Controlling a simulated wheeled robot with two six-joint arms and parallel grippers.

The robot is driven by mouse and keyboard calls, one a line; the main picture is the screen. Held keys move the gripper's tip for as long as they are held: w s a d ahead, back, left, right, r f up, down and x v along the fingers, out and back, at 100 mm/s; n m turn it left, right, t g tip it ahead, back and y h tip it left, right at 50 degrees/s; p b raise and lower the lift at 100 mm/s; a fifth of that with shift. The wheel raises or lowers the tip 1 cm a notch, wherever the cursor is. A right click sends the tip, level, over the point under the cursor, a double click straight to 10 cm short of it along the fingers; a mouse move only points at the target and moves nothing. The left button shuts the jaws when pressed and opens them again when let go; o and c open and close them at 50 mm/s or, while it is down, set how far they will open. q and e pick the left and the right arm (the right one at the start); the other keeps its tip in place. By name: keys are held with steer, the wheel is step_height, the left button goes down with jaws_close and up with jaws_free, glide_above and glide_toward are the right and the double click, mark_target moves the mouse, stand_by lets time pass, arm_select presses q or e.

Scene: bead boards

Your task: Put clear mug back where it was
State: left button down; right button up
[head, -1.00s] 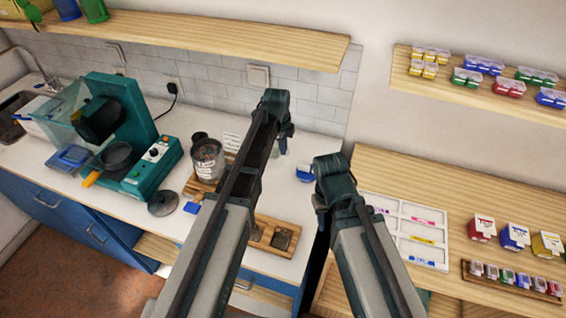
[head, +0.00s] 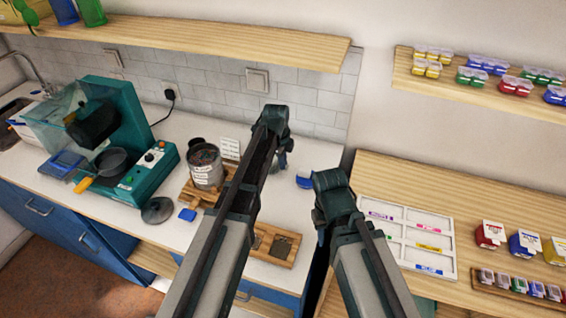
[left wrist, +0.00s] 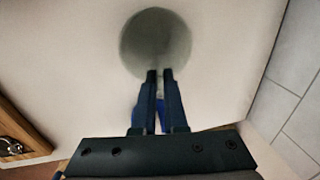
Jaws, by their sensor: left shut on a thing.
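The clear mug shows in the left wrist view as a round, greyish see-through shape (left wrist: 155,42) just beyond my fingertips, over the white counter. My left gripper (left wrist: 160,74) is shut on it; the exact grip point is hard to make out. In the head view my left gripper (head: 283,150) is over the right part of the counter, and my own arm hides most of the mug. My right gripper (head: 330,190) is to its right, near the gap between counter and wooden table; its fingers are hidden.
A wooden tray (head: 292,262) lies at the counter's front edge, partly behind my left arm. A metal can (head: 205,172) stands on a wooden board to the left. A teal machine (head: 150,170) is further left. A blue item (head: 304,181) lies right of my left gripper.

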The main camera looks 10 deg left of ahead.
arm_select(q)
steer(key=c, duration=1)
jaws_free()
steer(key=shift+o, duration=0.2)
steer(key=shift+r, duration=0.1)
step_height(320, 180, up, 12)
steer(key=s+p, duration=0.2)
steer(key=p, duration=1)
steer(key=s+d+n+g+y, duration=0.1)
steer(key=s+d+n, duration=0.1)
steer(key=s+n, duration=0.6)
steer(key=s+d+n+g+y, duration=0.1)
steer(key=s+n, duration=0.7)
steer(key=s, duration=0.8)
steer(key=shift+s+d+f+n, duration=0.2)
steer(key=shift+s+d+n, duration=0.15)
steer(key=shift+d, duration=0.2)
